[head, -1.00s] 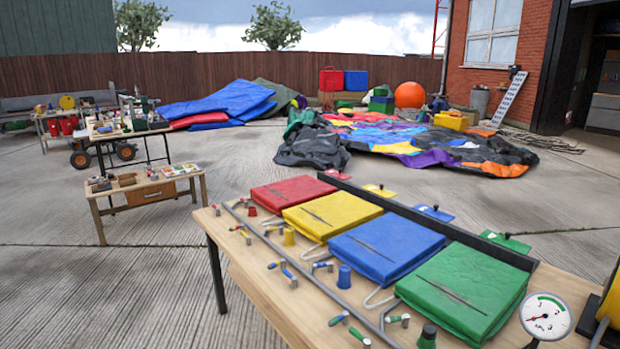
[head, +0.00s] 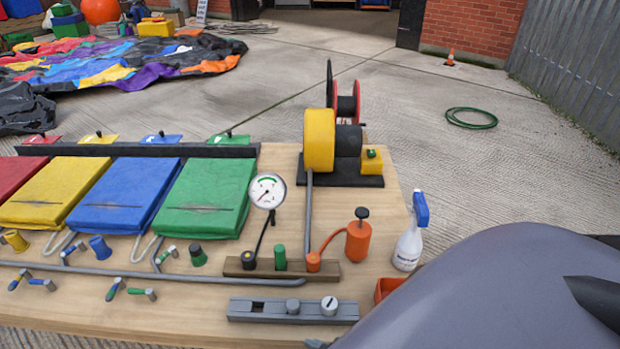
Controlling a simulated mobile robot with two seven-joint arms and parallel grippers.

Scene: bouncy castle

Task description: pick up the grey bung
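A grey rack (head: 245,309) lies at the front edge of the wooden table. A small grey round plug (head: 293,306), which looks like the grey bung, sits in it. A paler knob with a dark mark (head: 329,305) is just to its right, and a dark slot shows at the rack's left. Neither gripper's fingers can be made out. A large grey surface, probably my arm, covers the lower right corner.
A pressure gauge (head: 267,191), orange pump bottle (head: 358,237), white spray bottle (head: 410,240) and orange tray (head: 388,288) crowd the right side. A yellow blower (head: 319,139) stands behind. Folded green (head: 207,197), blue and yellow panels lie left, with a grey pipe (head: 200,279) in front.

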